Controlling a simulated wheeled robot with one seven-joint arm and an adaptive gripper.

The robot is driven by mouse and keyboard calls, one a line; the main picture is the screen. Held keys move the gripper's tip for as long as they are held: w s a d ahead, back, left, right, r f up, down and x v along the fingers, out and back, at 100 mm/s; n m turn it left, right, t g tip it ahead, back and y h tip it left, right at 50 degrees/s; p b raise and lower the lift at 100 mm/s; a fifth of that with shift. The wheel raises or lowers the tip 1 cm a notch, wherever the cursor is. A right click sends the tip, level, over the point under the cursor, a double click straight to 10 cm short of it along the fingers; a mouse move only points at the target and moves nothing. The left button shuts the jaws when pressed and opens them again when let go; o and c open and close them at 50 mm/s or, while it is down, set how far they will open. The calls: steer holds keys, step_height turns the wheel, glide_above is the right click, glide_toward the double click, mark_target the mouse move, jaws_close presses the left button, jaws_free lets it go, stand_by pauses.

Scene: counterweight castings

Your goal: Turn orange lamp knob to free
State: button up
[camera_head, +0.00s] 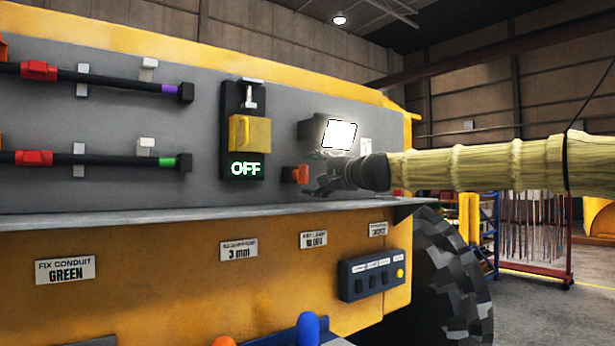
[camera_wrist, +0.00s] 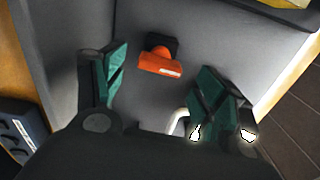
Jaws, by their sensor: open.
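The orange lamp knob (camera_head: 301,174) sits on the grey panel, below and left of the lit white lamp (camera_head: 340,134). In the wrist view the knob (camera_wrist: 160,62) shows on a dark base, with a pale mark on its bar. My gripper (camera_head: 312,180) is just right of the knob in the head view. In the wrist view my gripper (camera_wrist: 160,88) is open, its green-padded fingers spread on either side of the knob with a gap on both sides. The knob lies beyond the fingertips, and no contact shows.
Dark conduits (camera_head: 100,160) run along the panel at left. A ledge (camera_head: 200,218) juts out below. A small button box (camera_head: 371,275) and a large tyre (camera_head: 450,290) are lower right.

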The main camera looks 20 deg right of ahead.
steer(key=v, duration=0.7)
steer(key=shift+s, duration=0.15)
steer(key=shift+d, duration=0.1)
stand_by(0.4)
